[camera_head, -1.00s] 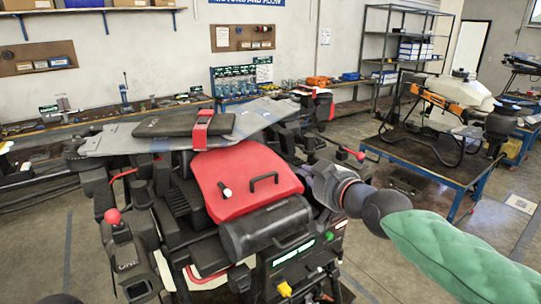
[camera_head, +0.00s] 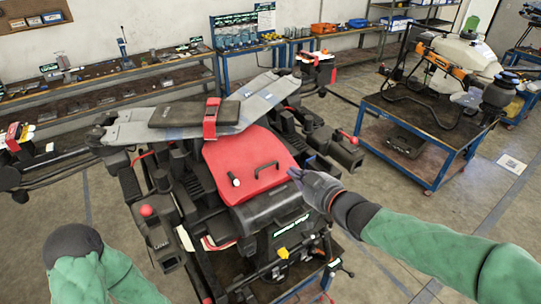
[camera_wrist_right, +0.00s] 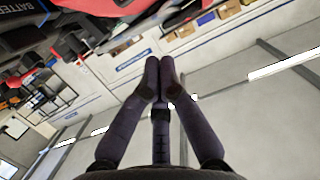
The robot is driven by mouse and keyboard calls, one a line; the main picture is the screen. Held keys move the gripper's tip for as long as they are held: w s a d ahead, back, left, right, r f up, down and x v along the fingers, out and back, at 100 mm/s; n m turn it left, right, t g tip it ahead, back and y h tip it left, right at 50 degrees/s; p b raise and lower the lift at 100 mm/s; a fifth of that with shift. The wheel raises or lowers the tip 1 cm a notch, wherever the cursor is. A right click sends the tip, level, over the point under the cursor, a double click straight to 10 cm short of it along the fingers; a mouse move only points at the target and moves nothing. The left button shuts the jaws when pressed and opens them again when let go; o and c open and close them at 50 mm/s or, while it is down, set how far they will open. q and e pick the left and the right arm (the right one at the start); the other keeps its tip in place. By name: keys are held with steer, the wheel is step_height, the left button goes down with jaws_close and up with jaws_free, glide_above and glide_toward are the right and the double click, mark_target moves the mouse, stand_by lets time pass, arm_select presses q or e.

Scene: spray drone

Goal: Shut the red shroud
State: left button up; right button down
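My right gripper (camera_head: 292,174) is just right of the shroud's edge, apart from the handle. In the right wrist view its fingertips (camera_wrist_right: 160,63) meet with nothing seen between them, and part of the red shroud (camera_wrist_right: 92,8) shows at the top. My left arm shows at lower left; its gripper is not visible.
A grey panel (camera_head: 130,126) with a black pad and red strap (camera_head: 210,118) lies behind the shroud. A red-knobbed lever (camera_head: 147,211) stands at left. A blue-legged table (camera_head: 430,150) with another drone is at right. Floor between is clear.

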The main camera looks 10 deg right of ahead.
glide_above(266, 167)
steer(key=f+v, duration=0.1)
steer(key=v, duration=0.4)
step_height(266, 167, down, 2)
steer(key=shift+w+a+f+p, duration=0.15)
steer(key=shift+w+f+p, duration=0.2)
steer(key=shift+f, duration=0.25)
steer(key=shift+w+a+f+p, duration=0.1)
steer(key=shift+w+f+p, duration=0.1)
steer(key=shift+w+f, duration=0.3)
steer(key=shift+w+a+f, duration=0.15)
steer(key=shift+w+f, duration=0.15)
steer(key=shift+f, duration=0.55)
steer(key=f+b, duration=0.2)
steer(key=b, duration=0.1)
steer(key=shift+w+t+b, duration=0.1)
steer(key=shift+t+b, duration=0.2)
steer(key=shift+f+b, duration=0.1)
steer(key=shift+b, duration=0.4)
